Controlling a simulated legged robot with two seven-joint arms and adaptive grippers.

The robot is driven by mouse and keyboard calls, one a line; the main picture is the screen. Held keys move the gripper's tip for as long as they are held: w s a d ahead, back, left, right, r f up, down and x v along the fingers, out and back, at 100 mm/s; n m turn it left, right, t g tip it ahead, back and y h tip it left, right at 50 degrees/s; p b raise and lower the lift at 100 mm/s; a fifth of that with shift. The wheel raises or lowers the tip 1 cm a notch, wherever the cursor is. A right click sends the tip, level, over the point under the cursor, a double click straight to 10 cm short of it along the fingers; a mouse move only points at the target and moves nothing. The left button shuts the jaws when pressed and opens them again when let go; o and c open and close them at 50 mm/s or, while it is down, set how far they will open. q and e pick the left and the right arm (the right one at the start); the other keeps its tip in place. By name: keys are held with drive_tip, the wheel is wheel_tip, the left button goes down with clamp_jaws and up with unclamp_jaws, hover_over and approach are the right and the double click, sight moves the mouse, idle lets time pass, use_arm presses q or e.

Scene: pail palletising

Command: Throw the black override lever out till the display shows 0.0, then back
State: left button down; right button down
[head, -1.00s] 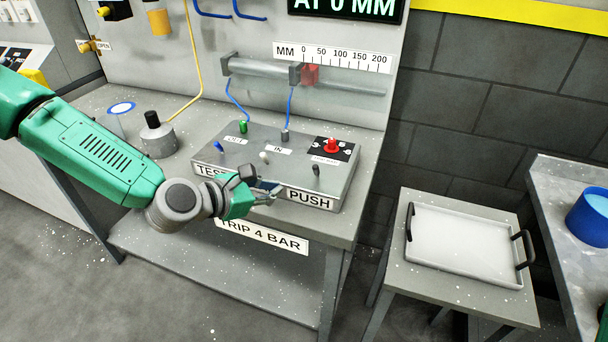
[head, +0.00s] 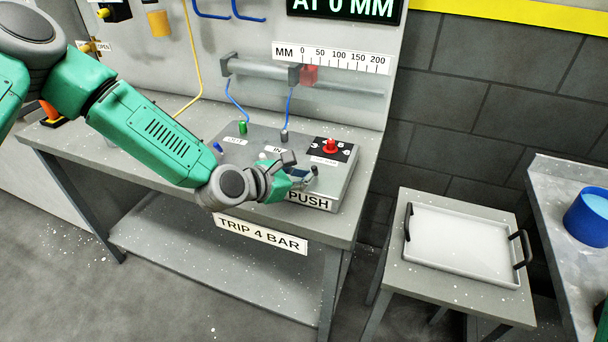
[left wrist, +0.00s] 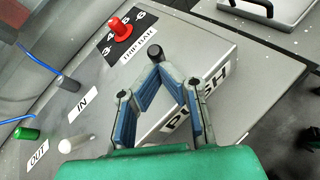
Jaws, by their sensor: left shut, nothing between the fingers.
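The black lever (left wrist: 155,52) stands on the sloped grey control box (left wrist: 215,55), by the PUSH label. In the left wrist view its round black top shows just beyond my left gripper (left wrist: 160,68), whose fingertips are together. Whether they touch the lever I cannot tell. In the head view my left gripper (head: 312,174) is over the right front of the box and hides most of the lever. The display (head: 345,8) is cut off by the top edge; its visible line reads AT 0 MM. My right gripper is not in view.
The box also carries a red knob (head: 332,146), a white lever (left wrist: 75,143) and a blue lever (head: 218,147). A cylinder with a red marker (head: 309,74) is behind, under the MM scale. A tray (head: 462,243) stands on a side table at right.

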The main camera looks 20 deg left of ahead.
use_arm(q)
drive_tip(key=shift+w+a+r+g+p, duration=0.1)
drive_tip(key=shift+a+r+g+p, duration=0.05)
drive_tip(key=shift+g+p, duration=0.2)
